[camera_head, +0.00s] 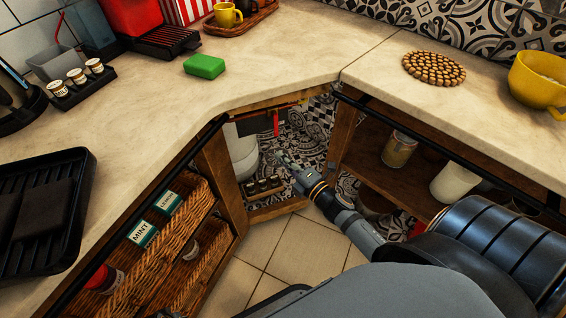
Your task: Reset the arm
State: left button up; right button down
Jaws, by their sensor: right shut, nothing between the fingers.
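My right arm (355,228) comes in from the lower right and reaches toward the corner opening under the counter. My right gripper (284,158) is at its end, shut and empty, in front of the open corner shelving. It appears apart from the shelf items around it. My left gripper is not in view.
The counter (290,45) runs along both sides above the arm. Wicker baskets (150,262) are at lower left, a can (399,150) on the right shelf. Floor tiles (290,255) are clear.

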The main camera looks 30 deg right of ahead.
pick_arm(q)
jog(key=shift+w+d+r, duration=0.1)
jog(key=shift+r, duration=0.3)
